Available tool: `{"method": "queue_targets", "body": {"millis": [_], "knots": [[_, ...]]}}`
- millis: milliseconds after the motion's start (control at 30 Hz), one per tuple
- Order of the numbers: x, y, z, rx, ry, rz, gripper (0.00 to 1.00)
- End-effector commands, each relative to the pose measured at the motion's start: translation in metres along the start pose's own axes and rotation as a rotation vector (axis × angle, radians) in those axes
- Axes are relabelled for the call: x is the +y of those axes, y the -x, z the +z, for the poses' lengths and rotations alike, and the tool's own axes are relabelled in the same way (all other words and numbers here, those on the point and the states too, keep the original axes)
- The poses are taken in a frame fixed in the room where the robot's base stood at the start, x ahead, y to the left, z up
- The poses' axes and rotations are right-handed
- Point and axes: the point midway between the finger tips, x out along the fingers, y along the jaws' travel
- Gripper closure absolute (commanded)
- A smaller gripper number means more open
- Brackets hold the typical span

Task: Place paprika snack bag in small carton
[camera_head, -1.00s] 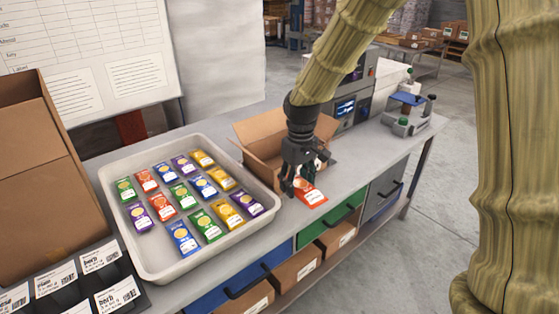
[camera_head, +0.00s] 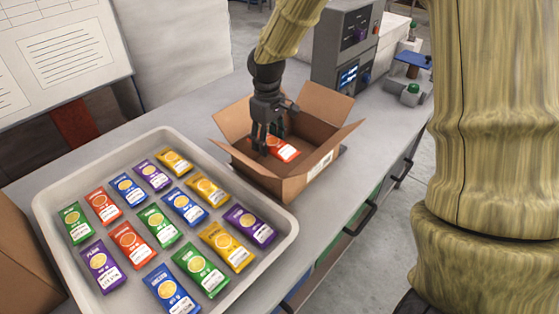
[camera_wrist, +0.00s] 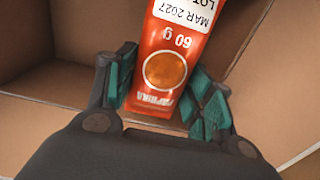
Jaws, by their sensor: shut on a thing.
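The paprika snack bag (camera_wrist: 170,62) is red-orange with a white date label and a round orange picture. It also shows in the head view (camera_head: 283,148), inside the open small carton (camera_head: 298,184). My gripper (camera_head: 266,150) reaches down into the carton from above. Its teal-padded fingers (camera_wrist: 165,98) are shut on the bag's lower end, one on each side. Brown carton walls surround the bag in the wrist view. I cannot tell whether the bag touches the carton floor.
A grey-white tray (camera_head: 52,190) with several snack bags in rows stands left of the carton. A grey machine with a blue screen (camera_head: 347,78) stands behind it to the right. A large brown carton (camera_head: 22,258) is at the left edge.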

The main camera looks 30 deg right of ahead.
Motion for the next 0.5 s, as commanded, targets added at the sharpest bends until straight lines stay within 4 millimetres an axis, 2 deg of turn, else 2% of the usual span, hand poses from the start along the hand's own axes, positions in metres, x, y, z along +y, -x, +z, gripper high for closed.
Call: {"method": "queue_targets", "body": {"millis": [500], "knots": [[0.004, -0.059, 0.004, -0.001, -0.008, -0.001, 0.71]]}}
